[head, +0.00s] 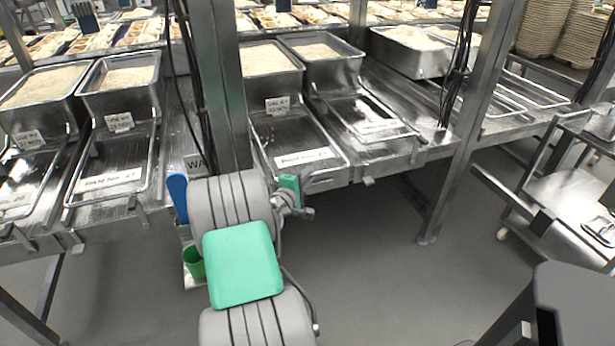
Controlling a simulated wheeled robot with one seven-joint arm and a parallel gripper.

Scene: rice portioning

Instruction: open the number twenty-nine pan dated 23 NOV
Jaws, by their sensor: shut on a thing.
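A steel pan of white rice (268,58) stands in the middle of the rack, with a small date tag (278,104) on its front that is too small to read surely. My gripper (298,206) is small and partly hidden behind my arm, by the front handle (322,177) of this part. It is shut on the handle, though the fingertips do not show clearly. The rice in the pan is visible from above.
More rice pans stand on both sides, including one labelled PAN No. 27 (112,181) to the left. A rack post (222,90) with hanging cables is close to my arm. A steel cart (565,190) stands at right. The floor (370,270) in front is clear.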

